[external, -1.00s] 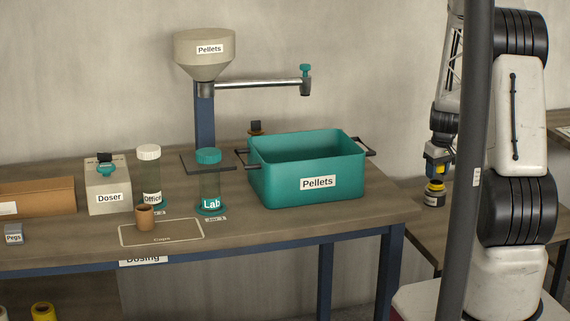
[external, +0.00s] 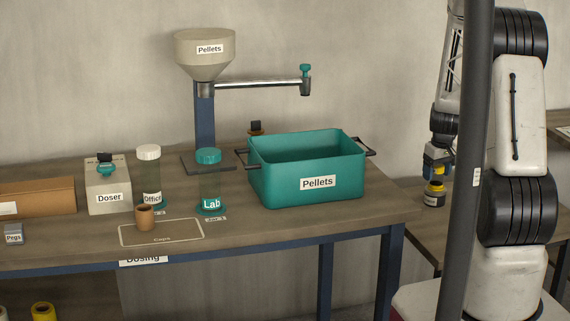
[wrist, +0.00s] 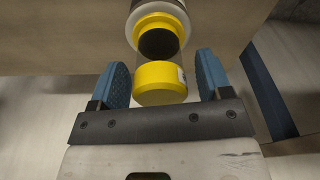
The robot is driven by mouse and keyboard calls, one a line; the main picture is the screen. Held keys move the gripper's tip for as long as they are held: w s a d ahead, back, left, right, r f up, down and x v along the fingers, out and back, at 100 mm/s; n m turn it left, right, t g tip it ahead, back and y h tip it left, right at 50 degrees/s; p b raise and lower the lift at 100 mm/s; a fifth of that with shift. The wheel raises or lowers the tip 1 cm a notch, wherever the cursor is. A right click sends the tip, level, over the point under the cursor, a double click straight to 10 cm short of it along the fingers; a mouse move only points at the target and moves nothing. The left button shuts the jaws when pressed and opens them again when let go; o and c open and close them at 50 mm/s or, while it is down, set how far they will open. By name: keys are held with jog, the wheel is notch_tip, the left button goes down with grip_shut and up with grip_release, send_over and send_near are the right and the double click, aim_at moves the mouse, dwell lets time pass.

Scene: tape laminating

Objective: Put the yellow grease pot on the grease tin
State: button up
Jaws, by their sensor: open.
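My gripper (wrist: 162,82) is open, with its blue fingers on both sides of a yellow round body (wrist: 160,94), which looks like the yellow grease pot. A gap shows on each side of it. I cannot tell whether the two bodies touch.
A dark post (external: 468,170) stands in front of my arm. The side table (external: 410,200) is partly hidden behind it. The main bench (external: 260,225) to the left holds a teal Pellets bin (external: 345,190), with jars and a doser further left.

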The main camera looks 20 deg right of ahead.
notch_tip(320, 180, up, 12)
jog(key=s, duration=0.1)
jog(key=shift+s+d, duration=0.15)
jog(key=shift+s, duration=0.05)
dwell(0.6)
dwell(0.3)
jog(key=shift+r, duration=0.1)
jog(key=s+a+r, duration=0.5)
jog(key=s+r, duration=0.1)
jog(key=r, duration=0.3)
jog(key=s+a+r+m, duration=0.1)
jog(key=s+a+r, duration=0.4)
jog(key=r, duration=0.3)
jog(key=s+a+r, duration=0.5)
jog(key=s+r, duration=0.1)
jog(key=r, duration=0.3)
jog(key=s+a+r, duration=0.3)
jog(key=s, duration=0.6)
jog(key=s+a+r+m, duration=0.1)
jog(key=s+a+r, duration=0.1)
jog(key=s, duration=0.8)
jog(key=s+a+r+t, duration=0.1)
jog(key=s+a+r, duration=0.2)
jog(key=s, duration=0.6)
jog(key=shift+s+a+r+m, duration=0.15)
jog(key=shift+a+r+m, duration=0.15)
jog(key=shift+a, duration=0.2)
